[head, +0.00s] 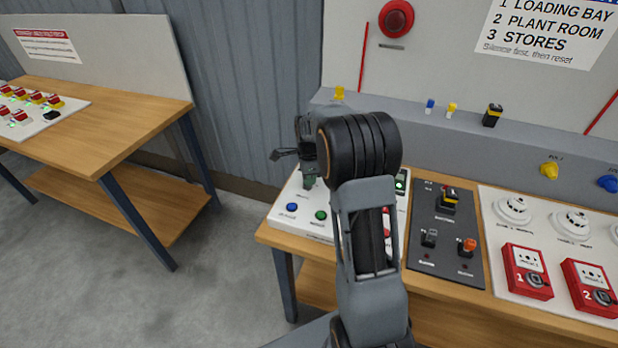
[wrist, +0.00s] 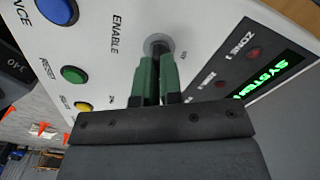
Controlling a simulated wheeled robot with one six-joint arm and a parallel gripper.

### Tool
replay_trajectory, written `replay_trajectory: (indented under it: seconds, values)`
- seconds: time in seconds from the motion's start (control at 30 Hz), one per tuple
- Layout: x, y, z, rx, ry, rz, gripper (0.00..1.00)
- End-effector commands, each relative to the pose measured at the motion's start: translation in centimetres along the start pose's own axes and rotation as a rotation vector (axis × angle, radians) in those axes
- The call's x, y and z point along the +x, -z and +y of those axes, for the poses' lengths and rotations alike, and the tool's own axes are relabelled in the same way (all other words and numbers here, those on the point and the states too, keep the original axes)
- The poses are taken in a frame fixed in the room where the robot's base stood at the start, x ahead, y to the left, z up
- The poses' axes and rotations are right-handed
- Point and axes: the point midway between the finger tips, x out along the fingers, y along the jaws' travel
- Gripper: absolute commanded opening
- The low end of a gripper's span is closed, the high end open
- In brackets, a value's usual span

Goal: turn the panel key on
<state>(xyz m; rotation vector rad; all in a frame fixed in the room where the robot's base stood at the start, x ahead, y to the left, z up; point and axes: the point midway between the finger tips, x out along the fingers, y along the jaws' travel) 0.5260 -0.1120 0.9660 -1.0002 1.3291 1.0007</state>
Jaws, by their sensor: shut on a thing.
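The white control panel (head: 283,223) lies at the left end of the near workbench in the head view. It also fills the top of the wrist view (wrist: 110,45). The round silver key switch (wrist: 157,41) sits beside the word ENABLE. My gripper (wrist: 157,68) has its green fingers shut at this switch, on the panel key, of which only a thin dark part shows between them. The fingers hide which way the key is turned. In the head view my gripper (head: 309,182) points down at the panel, and my arm covers much of the panel.
Blue (wrist: 57,12), green (wrist: 74,75) and yellow (wrist: 82,106) buttons lie beside the key. A lit green display (wrist: 277,75) and dark red zone lamps are on the other side. A dark switch board (head: 447,263) and red call points (head: 527,271) stand to the right.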

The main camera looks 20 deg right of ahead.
Motion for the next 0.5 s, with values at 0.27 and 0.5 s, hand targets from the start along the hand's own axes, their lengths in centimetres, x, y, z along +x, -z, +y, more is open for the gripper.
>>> replay_trajectory:
  seconds: [0.27, 0.5]
  values:
    - [-0.11, 0.04, -0.07, 0.003, 0.003, 0.000, 0.00]
    - [-0.06, 0.01, -0.04, 0.001, 0.002, 0.000, 0.28]
